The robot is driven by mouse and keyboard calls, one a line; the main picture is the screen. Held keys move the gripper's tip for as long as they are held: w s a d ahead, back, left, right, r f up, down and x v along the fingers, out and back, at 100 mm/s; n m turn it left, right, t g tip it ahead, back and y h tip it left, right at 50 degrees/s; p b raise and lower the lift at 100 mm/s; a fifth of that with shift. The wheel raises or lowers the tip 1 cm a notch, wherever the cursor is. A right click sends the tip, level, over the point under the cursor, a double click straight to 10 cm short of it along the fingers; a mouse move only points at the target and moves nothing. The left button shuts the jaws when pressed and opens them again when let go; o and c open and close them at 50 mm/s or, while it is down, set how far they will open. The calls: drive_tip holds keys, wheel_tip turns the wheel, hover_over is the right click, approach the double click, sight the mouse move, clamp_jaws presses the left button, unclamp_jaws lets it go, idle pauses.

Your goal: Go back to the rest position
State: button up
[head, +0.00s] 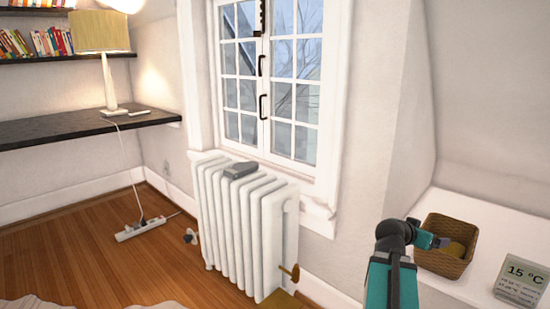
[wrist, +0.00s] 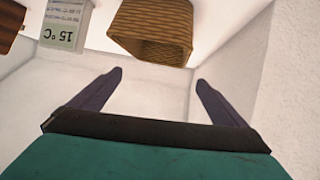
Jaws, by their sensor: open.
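My gripper (wrist: 158,75) is open, with its two dark fingers spread apart and nothing between them in the wrist view. In the head view my gripper (head: 442,242) is at the lower right, in front of the left part of a brown woven basket (head: 443,266) and partly hiding it. The basket also shows at the top of the wrist view (wrist: 150,22), beyond the fingertips. My teal and black arm reaches up from the bottom edge of the head view.
A "15 °C" display (head: 522,281) stands right of the basket on a white ledge (head: 470,199). A white radiator (head: 243,220) stands under the window. A dark desk (head: 60,130) with a lamp (head: 104,60) is at left. A power strip (head: 142,229) lies on open wooden floor.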

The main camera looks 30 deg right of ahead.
drive_tip(key=w+a+f+n+y+p, duration=0.2)
drive_tip(key=w+a+f+p, duration=0.25)
drive_tip(key=a, duration=0.35)
drive_tip(key=w+a+f+n+t+y+p, duration=0.1)
drive_tip(key=w+a+f+p, duration=0.35)
drive_tip(key=a, duration=0.25)
drive_tip(key=w+a+f+n+y+p, duration=0.2)
drive_tip(key=w+a+f+p, duration=0.25)
drive_tip(key=a, duration=0.35)
drive_tip(key=s+a+f+n+g+y+p, duration=0.1)
drive_tip(key=s+a+f+p, duration=0.15)
drive_tip(key=a, duration=0.35)
drive_tip(key=s+a+f+n+y+p, duration=0.1)
drive_tip(key=a+f+p, duration=0.15)
drive_tip(key=a, duration=0.25)
drive_tip(key=s+a+f+n+g+y+p, duration=0.1)
drive_tip(key=s+a+f+p, duration=0.1)
drive_tip(key=a+p, duration=0.3)
drive_tip(key=s+a+f+n+g+y+p, duration=0.2)
drive_tip(key=s+a+f+n+g+p, duration=0.1)
drive_tip(key=s+a, duration=0.7)
drive_tip(key=s+a+f+n+g+y+p, duration=0.2)
drive_tip(key=s+a+n+g+y+p, duration=0.1)
drive_tip(key=s+a, duration=0.7)
drive_tip(key=s+n, duration=0.1)
drive_tip(key=s, duration=0.2)
drive_tip(key=shift+f+g, duration=0.3)
drive_tip(key=shift+f, duration=0.1)
